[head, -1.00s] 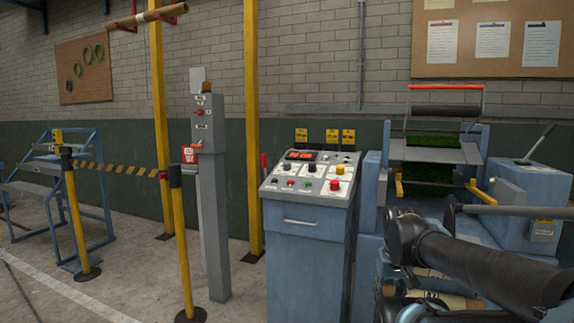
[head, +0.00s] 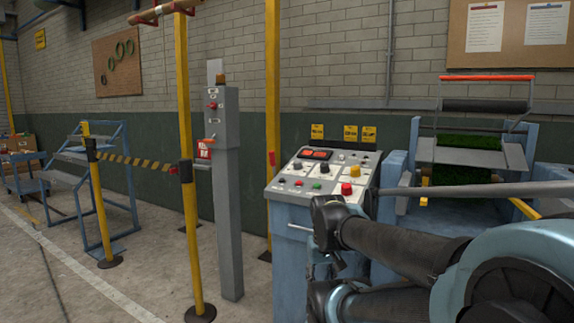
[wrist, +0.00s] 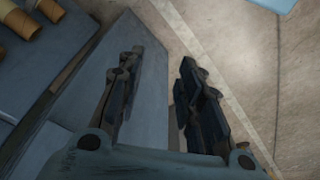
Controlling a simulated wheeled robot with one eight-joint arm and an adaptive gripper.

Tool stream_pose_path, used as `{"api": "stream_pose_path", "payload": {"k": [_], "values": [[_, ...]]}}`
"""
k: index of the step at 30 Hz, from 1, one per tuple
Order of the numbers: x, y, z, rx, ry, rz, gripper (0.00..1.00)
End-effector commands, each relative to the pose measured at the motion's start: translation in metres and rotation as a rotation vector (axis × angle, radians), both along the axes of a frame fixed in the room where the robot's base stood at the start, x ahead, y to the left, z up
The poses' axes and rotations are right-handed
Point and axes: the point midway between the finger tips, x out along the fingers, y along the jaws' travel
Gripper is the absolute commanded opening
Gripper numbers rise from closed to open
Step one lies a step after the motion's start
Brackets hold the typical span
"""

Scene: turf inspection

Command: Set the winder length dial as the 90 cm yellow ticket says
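The blue winder console (head: 295,215) stands in the middle of the head view, its sloped panel facing me. On the panel are several knobs, among them a black-topped dial (head: 325,168), a red display (head: 315,154) and a large red button (head: 346,188). Labels are too small to read, so I cannot tell which is the length dial. Three yellow tickets (head: 350,133) show behind the console's top edge, their print unreadable. My gripper shows in the wrist view (wrist: 160,62), fingers apart and empty, above floor and a blue-grey surface. In the head view my arm covers the console's lower right.
A grey post (head: 228,190) with a red switch and a yellow barrier post (head: 191,240) stand left of the console. The winder with green turf (head: 470,142) is at right behind my arm. Cardboard tubes (wrist: 45,10) lie at the wrist view's upper left.

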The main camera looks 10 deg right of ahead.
Motion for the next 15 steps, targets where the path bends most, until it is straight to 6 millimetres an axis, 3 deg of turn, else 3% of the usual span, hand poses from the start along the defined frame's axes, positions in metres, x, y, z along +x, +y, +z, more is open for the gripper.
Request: {"api": "stream_pose_path", "payload": {"k": [5, 8, 11, 15], "values": [[0.000, 0.000, 0.000, 0.000, 0.000, 0.000, 0.33], [-0.004, 0.000, 0.004, -0.001, -0.007, -0.001, 0.51], [-0.002, 0.000, 0.017, -0.002, -0.013, -0.014, 0.51], [0.027, -0.002, 0.057, -0.010, -0.019, -0.069, 0.51]]}}
